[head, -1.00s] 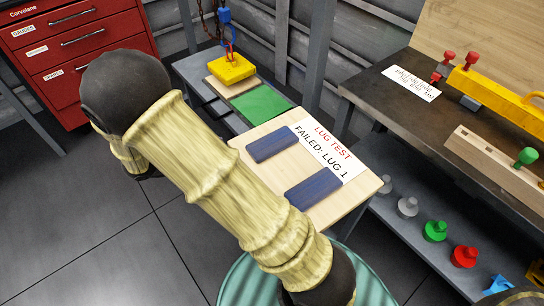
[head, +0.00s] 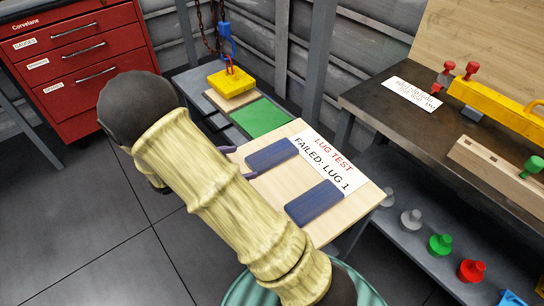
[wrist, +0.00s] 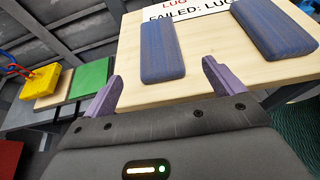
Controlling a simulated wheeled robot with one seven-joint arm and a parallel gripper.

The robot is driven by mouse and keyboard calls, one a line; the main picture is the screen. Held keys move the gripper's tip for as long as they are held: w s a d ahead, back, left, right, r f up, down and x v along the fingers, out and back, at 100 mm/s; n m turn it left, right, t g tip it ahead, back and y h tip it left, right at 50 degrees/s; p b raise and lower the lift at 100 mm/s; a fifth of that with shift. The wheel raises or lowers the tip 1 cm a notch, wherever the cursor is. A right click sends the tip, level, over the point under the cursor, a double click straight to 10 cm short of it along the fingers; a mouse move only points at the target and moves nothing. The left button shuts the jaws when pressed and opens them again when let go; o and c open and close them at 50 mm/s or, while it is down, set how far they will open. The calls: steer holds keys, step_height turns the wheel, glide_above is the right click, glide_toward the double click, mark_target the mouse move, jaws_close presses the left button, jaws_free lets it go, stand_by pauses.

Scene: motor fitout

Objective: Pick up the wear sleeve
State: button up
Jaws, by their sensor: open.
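I cannot make out a thing that is clearly a wear sleeve in either view. My gripper (wrist: 163,80) is open and empty, its two purple fingers apart in the wrist view. Its fingertips point at the near edge of a pale wooden board (wrist: 190,72) there. In the head view, purple finger parts show at the board's left edge, and my arm hides the rest of the gripper. Two dark blue blocks (head: 271,154) (head: 314,202) lie on the board, also seen in the wrist view (wrist: 158,50) (wrist: 275,27). The blocks stand beyond the fingertips, apart from them.
A sign (head: 331,160) reads "LUG TEST FAILED: LUG 1". Beyond lie a green plate (head: 262,118) and yellow block (head: 231,84) with a hanging blue hook. A workbench (head: 370,105) stands right, with green (head: 440,245) and red (head: 471,270) pieces on its lower shelf. Red drawers (head: 85,70) stand left.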

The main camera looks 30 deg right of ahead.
mark_target(266, 156)
steer(key=x, duration=0.5)
steer(key=shift+b, duration=0.3)
steer(key=x, duration=0.2)
steer(key=b+x, duration=0.1)
steer(key=x, duration=0.2)
steer(key=shift+w, duration=0.25)
steer(key=shift+s+r, duration=0.1)
steer(key=shift+s, duration=0.05)
steer(key=shift+d, duration=0.2)
steer(key=shift+c, duration=0.2)
steer(key=shift+a, duration=0.1)
steer(key=c, duration=1.1)
